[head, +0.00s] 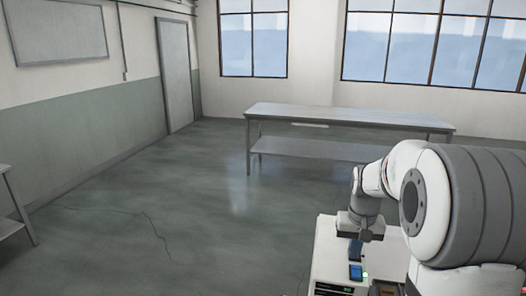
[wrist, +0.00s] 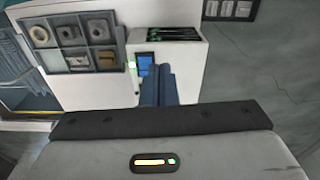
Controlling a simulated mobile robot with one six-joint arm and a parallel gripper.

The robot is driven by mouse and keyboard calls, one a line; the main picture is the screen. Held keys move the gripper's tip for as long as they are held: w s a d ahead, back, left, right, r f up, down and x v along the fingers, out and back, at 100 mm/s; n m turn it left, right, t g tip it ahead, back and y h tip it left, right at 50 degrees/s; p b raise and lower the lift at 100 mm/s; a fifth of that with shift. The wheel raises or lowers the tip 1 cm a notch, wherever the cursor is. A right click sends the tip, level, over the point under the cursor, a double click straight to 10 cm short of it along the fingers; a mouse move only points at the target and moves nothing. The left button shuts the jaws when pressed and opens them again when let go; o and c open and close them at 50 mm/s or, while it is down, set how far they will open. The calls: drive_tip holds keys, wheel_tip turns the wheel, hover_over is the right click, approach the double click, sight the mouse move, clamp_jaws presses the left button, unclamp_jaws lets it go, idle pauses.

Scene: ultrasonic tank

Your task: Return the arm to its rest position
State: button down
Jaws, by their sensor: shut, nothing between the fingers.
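My gripper (wrist: 158,84) shows in the wrist view with its two blue-grey fingers together and nothing between them. In the head view my gripper (head: 355,250) points down at the lower right, at the end of my bent white and grey arm. It hangs above or close to a white cabinet (head: 328,262) with a small blue screen (head: 356,272). The gap between the fingertips and the surfaces below cannot be judged.
A tray of compartments (wrist: 75,70) holding several parts sits on the white top in the wrist view. A long metal table (head: 340,114) stands farther back. Part of another table (head: 8,222) shows at left. Open floor (head: 150,220) lies between.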

drive_tip(key=s+a+r+t, duration=0.1)
drive_tip(key=s+a, duration=0.2)
drive_tip(key=s, duration=0.4)
drive_tip(key=s+a+r+n+b, duration=0.1)
drive_tip(key=s+a, duration=0.3)
drive_tip(key=s, duration=0.3)
drive_tip(key=s+a+r+n+t, duration=0.1)
drive_tip(key=s+a, duration=0.2)
drive_tip(key=s, duration=0.5)
drive_tip(key=shift+a+t, duration=0.25)
drive_tip(key=shift+t, duration=0.05)
